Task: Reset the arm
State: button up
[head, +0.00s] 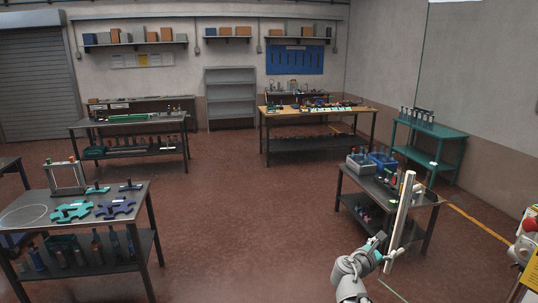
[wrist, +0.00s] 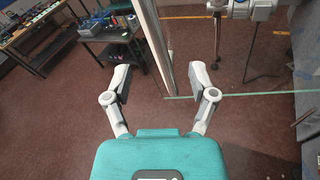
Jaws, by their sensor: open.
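My gripper (head: 380,240) is at the lower right of the head view, above the red-brown floor and in front of the dark table on the right. In the wrist view my gripper (wrist: 160,80) shows its two pale fingers spread wide apart beyond the teal palm. Nothing is held between them. A long pale bar (head: 402,215) stands slightly tilted close to the gripper in the head view. It also shows in the wrist view (wrist: 154,40), running down to between the fingers.
The dark table (head: 428,198) with grey and blue bins is just behind the gripper. A bench (head: 145,200) with teal and purple pieces is at left. A wooden-topped bench (head: 365,110) and a green table (head: 455,133) stand farther back. The middle floor is clear.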

jog(key=s+a+f+m+g+y+b, duration=0.2)
jog(key=s+a+f+m+g+y, duration=0.15)
jog(key=f+m, duration=0.3)
jog(key=s+a+f+m+g+y+b, duration=0.2)
jog(key=a+f+m+y+b, duration=0.15)
jog(key=f+m, duration=0.35)
jog(key=s+a+f+m+g+y+b, duration=0.1)
jog(key=s+a+f+m+g+y, duration=0.25)
jog(key=f, duration=0.55)
jog(key=s+a+f+m+g+y+b, duration=0.1)
jog(key=s+a+f+m+y+b, duration=0.1)
jog(key=a+m, duration=0.3)
jog(key=a+f+y, duration=0.1)
jog(key=a, duration=0.2)
jog(key=shift+f+m, duration=0.35)
jog(key=shift+m, duration=0.05)
jog(key=shift+a, duration=0.1)
jog(key=shift+c, duration=1.2)
jog(key=shift+s, duration=0.15)
